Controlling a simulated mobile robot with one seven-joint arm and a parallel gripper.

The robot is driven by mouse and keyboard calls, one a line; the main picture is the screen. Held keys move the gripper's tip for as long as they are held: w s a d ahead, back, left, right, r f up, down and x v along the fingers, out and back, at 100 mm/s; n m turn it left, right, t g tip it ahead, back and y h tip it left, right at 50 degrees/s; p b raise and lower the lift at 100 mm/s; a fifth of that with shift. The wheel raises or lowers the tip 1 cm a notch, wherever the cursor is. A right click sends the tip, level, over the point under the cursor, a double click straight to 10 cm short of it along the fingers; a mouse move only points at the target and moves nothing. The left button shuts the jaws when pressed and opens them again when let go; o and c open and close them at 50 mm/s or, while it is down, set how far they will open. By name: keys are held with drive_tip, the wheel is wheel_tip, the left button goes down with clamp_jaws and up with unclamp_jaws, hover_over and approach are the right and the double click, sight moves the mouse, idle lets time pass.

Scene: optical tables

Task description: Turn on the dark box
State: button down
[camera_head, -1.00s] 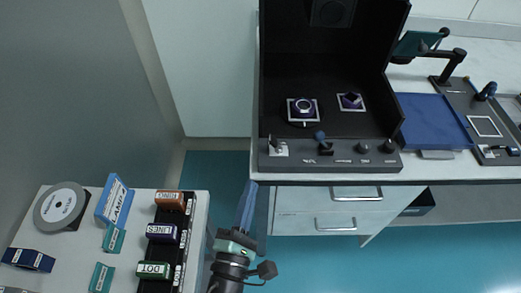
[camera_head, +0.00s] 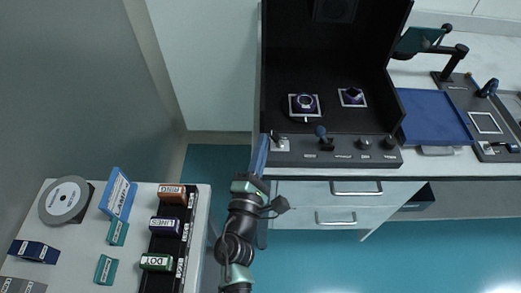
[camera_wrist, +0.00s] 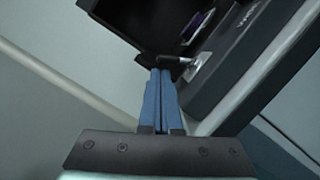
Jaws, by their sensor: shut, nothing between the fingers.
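The dark box (camera_head: 330,60) is a black open-fronted enclosure on the bench, with a grey control panel (camera_head: 350,158) along its front edge. The panel carries a toggle switch on a light plate (camera_head: 281,144) at its left end, a lever (camera_head: 321,132) and round knobs (camera_head: 364,143) to the right. My gripper (camera_head: 264,138) is shut and empty at the panel's left end, close to the switch. In the wrist view the blue fingertips (camera_wrist: 161,72) lie together by the dark switch lever (camera_wrist: 175,62); whether they touch it I cannot tell.
A blue tray (camera_head: 434,119) lies right of the box. Bench drawers (camera_head: 335,215) are below. A side table at lower left holds labelled blocks (camera_head: 164,225) and a grey reel (camera_head: 66,200).

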drive_tip(key=shift+d+r+m+g+p, duration=0.15)
drive_tip(key=shift+r+m, duration=0.1)
drive_tip(key=shift+m, duration=0.4)
drive_tip(key=shift+d+r+m+g+p, duration=0.15)
drive_tip(key=shift+r+m, duration=0.1)
drive_tip(key=shift+m, duration=0.4)
drive_tip(key=m, duration=0.1)
drive_tip(key=r+m, duration=0.1)
drive_tip(key=shift+d+m+g+p, duration=0.3)
drive_tip(key=shift+g+p, duration=0.1)
drive_tip(key=m, duration=0.1)
drive_tip(key=d+m+p, duration=0.1)
drive_tip(key=m+g, duration=0.1)
drive_tip(key=m, duration=0.1)
drive_tip(key=shift+d+r+p, duration=0.25)
drive_tip(key=shift+r+p, duration=0.1)
drive_tip(key=shift+p, duration=0.05)
drive_tip(key=shift+f, duration=0.15)
drive_tip(key=shift+s+a, duration=0.1)
drive_tip(key=shift+s, duration=0.15)
drive_tip(key=b+v, duration=0.2)
drive_tip(key=v, duration=1)
drive_tip(key=shift+s+b, duration=0.3)
drive_tip(key=shift+b, duration=0.05)
